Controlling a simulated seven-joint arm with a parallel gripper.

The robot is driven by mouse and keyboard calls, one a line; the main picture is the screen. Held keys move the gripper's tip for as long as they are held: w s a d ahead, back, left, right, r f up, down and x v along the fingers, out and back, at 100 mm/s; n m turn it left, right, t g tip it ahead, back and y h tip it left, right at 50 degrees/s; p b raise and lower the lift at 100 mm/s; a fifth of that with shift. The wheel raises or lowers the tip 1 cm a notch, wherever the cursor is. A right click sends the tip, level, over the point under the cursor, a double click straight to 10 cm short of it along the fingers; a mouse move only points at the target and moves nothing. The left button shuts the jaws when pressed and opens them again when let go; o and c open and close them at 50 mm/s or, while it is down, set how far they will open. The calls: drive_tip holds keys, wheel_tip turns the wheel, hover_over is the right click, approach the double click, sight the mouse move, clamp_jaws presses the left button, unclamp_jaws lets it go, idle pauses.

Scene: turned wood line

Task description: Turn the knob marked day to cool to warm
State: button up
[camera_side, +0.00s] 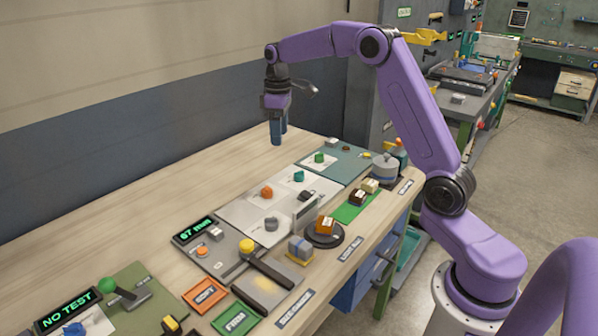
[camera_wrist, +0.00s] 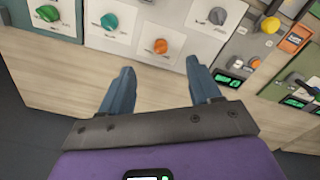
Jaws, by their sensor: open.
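Several knobs sit on panels on the bench. An orange knob (camera_side: 266,192) and a teal knob (camera_side: 298,176) share a pale panel. A grey knob (camera_side: 271,224) is nearer the front, and a green knob (camera_side: 319,157) is on a grey-green panel. The wrist view also shows the green (camera_wrist: 47,13), teal (camera_wrist: 110,22), orange (camera_wrist: 160,46) and grey (camera_wrist: 217,16) knobs. Their labels are too small to read, so I cannot tell which is marked day. My gripper (camera_side: 278,138) is open and empty, above the bench behind the panels; its fingers (camera_wrist: 160,84) point towards the orange knob's side.
A display reading 67 (camera_side: 195,230) and a NO TEST display (camera_side: 68,309) stand to the left. A yellow-topped lever (camera_side: 247,246), orange and green plates, and small blocks (camera_side: 326,225) crowd the front. Bare wood lies behind the panels, along the wall.

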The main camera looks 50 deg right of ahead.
drive_tip(key=m, duration=0.1)
hover_over(299, 176)
drive_tip(key=f, duration=0.2)
drive_tip(key=shift+m, duration=0.3)
drive_tip(key=f, duration=1.7)
drive_tip(key=shift+w+d+f, duration=0.1)
drive_tip(key=shift+w+d, duration=0.2)
drive_tip(key=shift+d, duration=0.1)
drive_tip(key=c, duration=1)
